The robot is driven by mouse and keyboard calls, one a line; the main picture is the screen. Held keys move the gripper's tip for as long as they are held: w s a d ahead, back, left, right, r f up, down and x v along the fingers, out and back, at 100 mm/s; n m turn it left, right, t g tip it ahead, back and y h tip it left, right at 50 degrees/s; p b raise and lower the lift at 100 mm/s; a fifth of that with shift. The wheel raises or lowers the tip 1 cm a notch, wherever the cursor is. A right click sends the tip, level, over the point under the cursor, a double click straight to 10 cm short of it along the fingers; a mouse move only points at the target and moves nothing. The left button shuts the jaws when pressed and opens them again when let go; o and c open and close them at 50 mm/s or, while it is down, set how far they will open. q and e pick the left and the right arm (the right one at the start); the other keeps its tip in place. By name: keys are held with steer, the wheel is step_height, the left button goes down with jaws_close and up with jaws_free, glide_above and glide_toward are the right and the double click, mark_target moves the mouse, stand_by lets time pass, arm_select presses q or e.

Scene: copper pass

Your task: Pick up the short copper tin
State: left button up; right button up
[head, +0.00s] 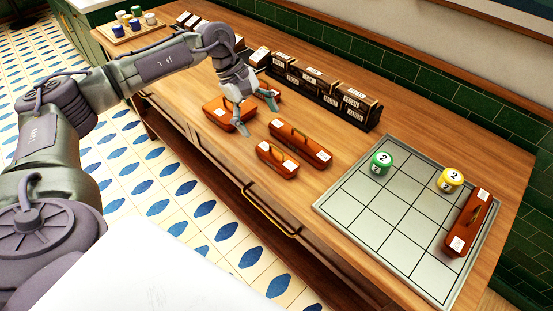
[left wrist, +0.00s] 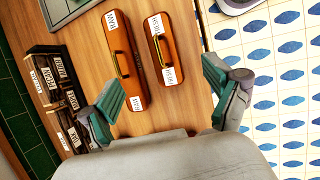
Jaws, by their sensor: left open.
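Several copper-brown tins with handles and white labels lie on the wooden counter. The shorter front tin (head: 278,158) lies beside a longer tin (head: 300,142). Both show in the left wrist view, the shorter one (left wrist: 165,48) on the right, the longer one (left wrist: 125,65) on the left. Another tin (head: 222,113) lies by my left gripper (head: 256,112), with one more partly hidden behind the fingers. A further tin (head: 468,222) lies on the grid board. My right gripper is out of view.
A dark rack of labelled boxes (head: 320,90) stands along the back. The gridded grey board (head: 400,215) at right holds a green piece (head: 381,163) and a yellow piece (head: 450,180). A wooden tray (head: 120,36) with several cups is at far left. The counter's front edge drops to tiled floor.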

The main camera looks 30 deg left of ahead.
arm_select(q)
steer(key=p, duration=0.2)
glide_toward(281, 159)
steer(key=x, duration=0.4)
steer(key=shift+w+f, duration=0.15)
steer(key=shift+f, duration=0.1)
steer(key=shift+d+f+p, duration=0.2)
steer(key=shift+d+p, duration=0.05)
steer(key=shift+p, duration=0.15)
steer(key=p+x, duration=0.2)
steer(key=x, duration=0.1)
steer(key=shift+d+f, duration=0.15)
steer(key=shift+f, duration=0.15)
steer(key=shift+d+f, duration=0.2)
steer(key=shift+f, duration=0.35)
steer(key=c, duration=1.5)
steer(key=shift+c, duration=0.9)
steer(key=shift+r, duration=0.1)
